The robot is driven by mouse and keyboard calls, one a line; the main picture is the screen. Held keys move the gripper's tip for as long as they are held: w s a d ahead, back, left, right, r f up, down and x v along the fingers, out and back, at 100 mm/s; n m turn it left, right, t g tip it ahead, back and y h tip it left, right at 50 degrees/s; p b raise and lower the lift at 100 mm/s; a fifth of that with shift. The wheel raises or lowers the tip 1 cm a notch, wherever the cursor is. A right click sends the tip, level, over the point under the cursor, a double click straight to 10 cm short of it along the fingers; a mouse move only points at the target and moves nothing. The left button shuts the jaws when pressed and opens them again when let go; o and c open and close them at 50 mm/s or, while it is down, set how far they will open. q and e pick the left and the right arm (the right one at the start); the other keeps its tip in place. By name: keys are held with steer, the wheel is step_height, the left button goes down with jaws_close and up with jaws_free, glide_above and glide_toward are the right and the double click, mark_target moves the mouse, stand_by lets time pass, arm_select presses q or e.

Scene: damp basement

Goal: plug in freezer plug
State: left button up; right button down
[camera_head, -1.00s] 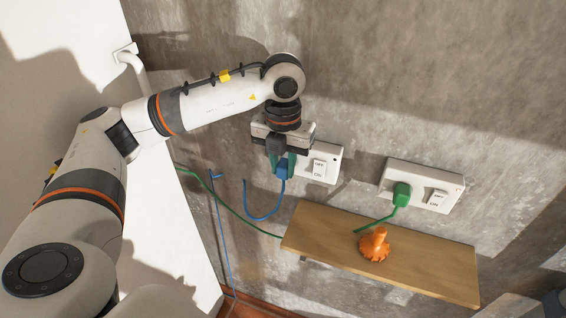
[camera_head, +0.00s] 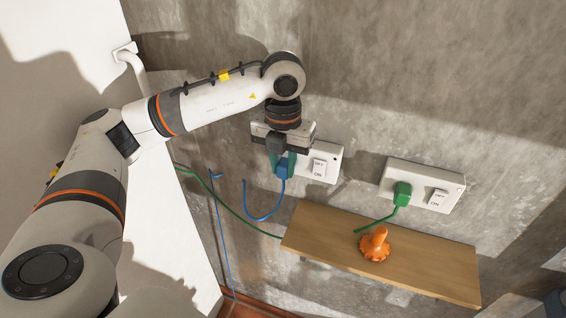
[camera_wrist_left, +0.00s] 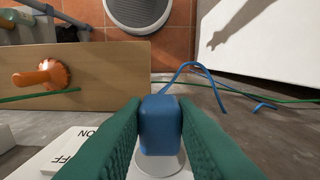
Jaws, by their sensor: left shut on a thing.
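The blue plug (camera_head: 284,170) is at the left wall socket (camera_head: 321,162), with its blue cable (camera_head: 262,217) hanging below. My left gripper (camera_head: 281,165) is shut on the blue plug, one finger on each side. In the left wrist view the blue plug (camera_wrist_left: 160,125) sits between the green finger pads, against a round white part of the socket plate. Its pins are hidden, so I cannot tell how deep it sits. The socket's switch (camera_head: 319,168) is marked OFF and ON. My right gripper is not in view.
A green plug (camera_head: 402,194) sits in the right wall socket (camera_head: 438,199). A wooden shelf (camera_head: 330,240) below carries an orange object (camera_head: 375,244). A green cable (camera_head: 235,212) runs behind the shelf. A large white surface stands at the left. The wall above the sockets is clear.

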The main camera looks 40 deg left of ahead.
arm_select(q)
steer(key=shift+w+a, duration=0.15)
steer(key=shift+w, duration=0.45)
steer(key=o, duration=1.1)
steer(key=shift+c, duration=0.2)
step_height(320, 180, up, 5)
steer(key=shift+f+b, duration=0.1)
steer(key=shift+b, duration=0.8)
step_height(320, 180, up, 7)
steer(key=p, duration=0.1)
